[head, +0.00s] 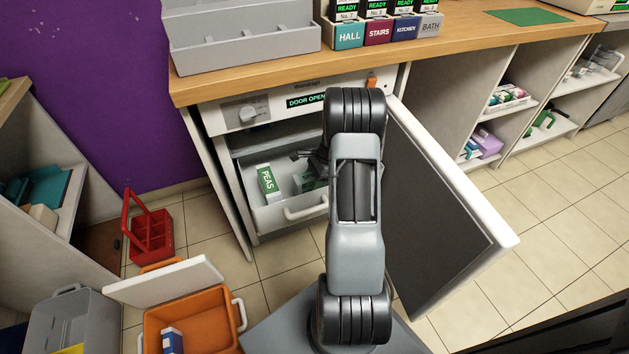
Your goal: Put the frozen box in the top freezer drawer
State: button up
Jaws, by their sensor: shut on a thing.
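My gripper (313,163) reaches into the open freezer, partly hidden behind my arm. It is shut on a green-and-white box (306,181), which is inside or just above the pulled-out white drawer (283,219); I cannot tell whether the box touches the drawer floor. A box marked PEAS (268,183) stands in the left part of the same drawer. The drawer's handle (305,209) is at its front. The freezer door (440,190) is swung open to the right, and the freezer display (306,101) reads DOOR OPEN.
An orange cooler (190,329) with its lid raised stands at the lower left and holds a blue-and-white box (172,341). A red caddy (152,235) and a grey bin (73,320) are nearby. A wooden counter (460,60) runs above the freezer. Tiled floor is clear at right.

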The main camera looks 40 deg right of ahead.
jog(key=shift+f, duration=0.55)
jog(key=o, duration=1.2)
jog(key=p+v, duration=0.4)
jog(key=v, duration=0.9)
jog(key=shift+a+r, duration=0.1)
jog(key=shift+a, duration=0.05)
